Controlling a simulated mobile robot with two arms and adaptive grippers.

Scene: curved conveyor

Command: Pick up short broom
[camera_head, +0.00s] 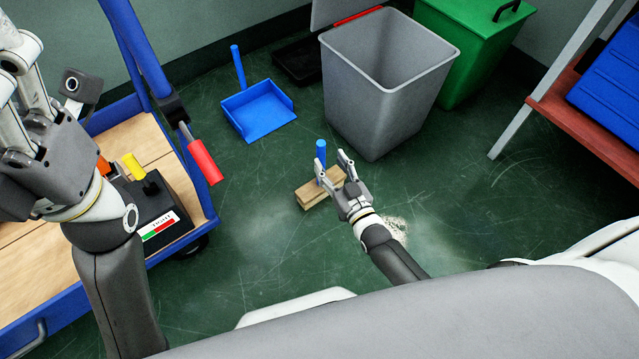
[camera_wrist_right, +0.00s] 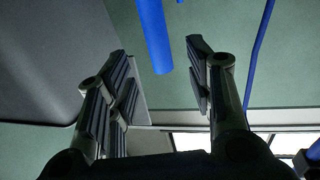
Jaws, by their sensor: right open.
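The short broom stands upright on the green floor, with a blue handle (camera_head: 321,150) and a tan, block-like head (camera_head: 313,195). My right gripper (camera_head: 333,164) is open beside the broom, its fingers near the handle and partly covering it. In the right wrist view, the blue handle (camera_wrist_right: 154,35) comes down from the top edge, between the two spread fingertips (camera_wrist_right: 165,70), with clear gaps on both sides. Nothing is gripped there. My left gripper (camera_head: 45,120) is at the far left above the cart; its finger opening is unclear.
A blue dustpan (camera_head: 257,110) lies behind the broom. A grey bin (camera_head: 365,105) and green bin (camera_head: 470,45) stand behind to the right. A blue-framed cart (camera_head: 195,225) is at left, a rack with a red shelf (camera_head: 590,125) at right. Pale debris (camera_head: 397,227) lies by my right wrist.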

